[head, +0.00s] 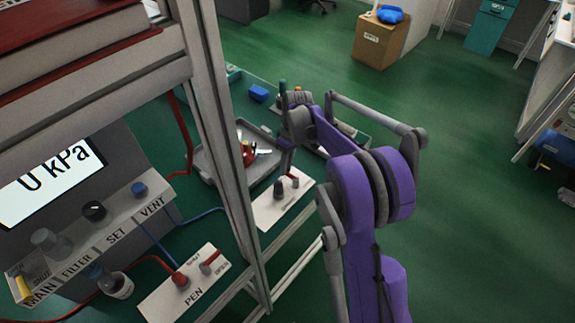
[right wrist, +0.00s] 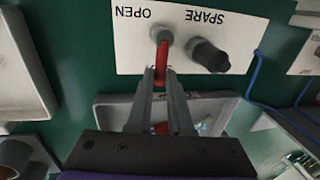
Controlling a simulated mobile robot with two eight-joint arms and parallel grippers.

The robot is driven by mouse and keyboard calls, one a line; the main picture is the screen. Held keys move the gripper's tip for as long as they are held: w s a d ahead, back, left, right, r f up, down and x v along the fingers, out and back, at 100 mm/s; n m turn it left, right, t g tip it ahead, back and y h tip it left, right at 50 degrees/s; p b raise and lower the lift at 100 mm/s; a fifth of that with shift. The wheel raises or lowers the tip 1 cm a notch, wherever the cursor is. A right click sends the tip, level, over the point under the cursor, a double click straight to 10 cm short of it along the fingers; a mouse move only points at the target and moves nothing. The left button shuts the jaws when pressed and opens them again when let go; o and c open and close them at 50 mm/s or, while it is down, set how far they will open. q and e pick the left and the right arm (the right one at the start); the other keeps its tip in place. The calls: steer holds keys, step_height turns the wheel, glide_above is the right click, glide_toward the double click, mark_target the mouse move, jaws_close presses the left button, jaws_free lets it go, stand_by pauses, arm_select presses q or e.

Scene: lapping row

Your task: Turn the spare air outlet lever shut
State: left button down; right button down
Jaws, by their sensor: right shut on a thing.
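The spare air outlet is a white plate (right wrist: 131,45) marked OPEN and SPARE, upside down in the right wrist view. It carries a dark capped fitting (right wrist: 210,56) and a red lever (right wrist: 161,58) on a grey round pivot. The lever points from the pivot toward my gripper, away from the word OPEN. My right gripper (right wrist: 161,78) is shut on the lever's end. In the head view the spare plate (head: 270,211) stands right of the frame post, with my right gripper (head: 288,168) reaching down over it. A SHUT mark is not readable there. My left gripper is not in view.
The PEN outlet plate (head: 165,300) with its own red-handled lever is at lower left. A panel with knobs (head: 93,211) and a 0 kPa display (head: 45,183) stands left. Metal frame posts (head: 222,130) rise close beside my arm. A grey tray (head: 215,178) lies behind.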

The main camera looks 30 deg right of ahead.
stand_by(0.4)
steer(key=c, duration=0.8)
jaws_free()
steer(key=shift+c, duration=0.2)
step_height(320, 180, up, 11)
steer(key=d, duration=0.2)
steer(key=shift+w+f+p, duration=0.2)
steer(key=shift+w+p, duration=0.1)
steer(key=shift+p, duration=0.05)
steer(key=s+a+r+m+t+h+p, duration=0.2)
steer(key=s+a+r+t, duration=0.15)
steer(key=s+a, duration=0.8)
steer(key=s+a+f+t+p, duration=0.1)
steer(key=s+a+f, duration=0.1)
steer(key=s, duration=0.4)
steer(key=s+a+f+m+t+p, duration=0.1)
steer(key=s+a+f, duration=0.1)
steer(key=s, duration=0.4)
steer(key=shift+s+a, duration=0.2)
steer(key=shift+a, duration=0.6)
